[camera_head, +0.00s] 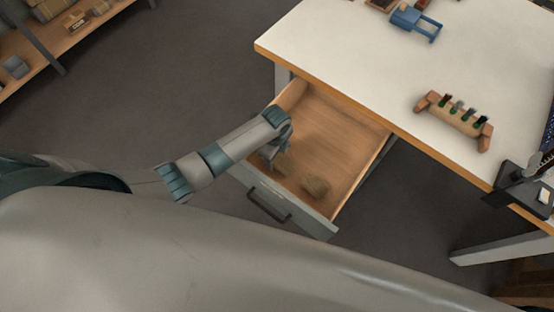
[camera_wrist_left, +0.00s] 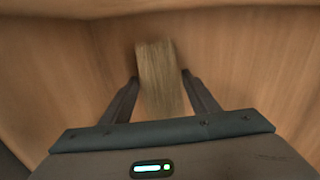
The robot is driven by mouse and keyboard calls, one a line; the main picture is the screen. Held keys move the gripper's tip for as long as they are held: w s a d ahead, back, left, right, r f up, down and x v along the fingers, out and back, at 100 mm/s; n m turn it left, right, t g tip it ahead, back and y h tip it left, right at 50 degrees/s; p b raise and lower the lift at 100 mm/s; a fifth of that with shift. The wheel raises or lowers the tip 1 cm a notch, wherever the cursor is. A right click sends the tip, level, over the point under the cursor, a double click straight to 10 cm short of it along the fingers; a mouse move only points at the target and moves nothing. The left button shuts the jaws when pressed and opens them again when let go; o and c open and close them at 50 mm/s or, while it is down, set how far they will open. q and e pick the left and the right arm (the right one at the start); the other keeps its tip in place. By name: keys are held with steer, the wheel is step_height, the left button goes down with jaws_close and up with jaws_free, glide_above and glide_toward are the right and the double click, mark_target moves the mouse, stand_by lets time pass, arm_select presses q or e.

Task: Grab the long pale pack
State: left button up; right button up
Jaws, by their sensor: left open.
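A long pale bristle pack (camera_wrist_left: 160,85) lies in the open drawer (camera_head: 345,125). In the left wrist view my left gripper (camera_wrist_left: 160,76) is open, with one finger on each side of the pack. Gaps show between the fingertips and the pack, and its near end is hidden behind the gripper body. In the head view my left gripper (camera_head: 270,158) reaches down into the drawer, and the pack (camera_head: 281,166) shows partly beside it. My right gripper is not in view.
The white table (camera_head: 350,50) carries a rack (camera_head: 455,120) and a blue tool (camera_head: 415,22).

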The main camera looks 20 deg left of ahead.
mark_target(276, 158)
arm_select(q)
steer(key=shift+f, duration=0.45)
steer(key=c, duration=1.2)
steer(key=shift+o, duration=0.2)
steer(key=shift+r, duration=0.1)
steer(key=shift+r, duration=0.8)
step_height(276, 158, up, 2)
steer(key=shift+r+b, duration=0.2)
steer(key=shift+b, duration=0.15)
steer(key=s+d+r+b, duration=0.1)
steer(key=s+d+r, duration=0.1)
steer(key=d, duration=0.3)
steer(key=s+d+r, duration=0.3)
steer(key=d+r, duration=0.2)
steer(key=shift+d+b, duration=0.3)
steer(key=shift+b, duration=0.1)
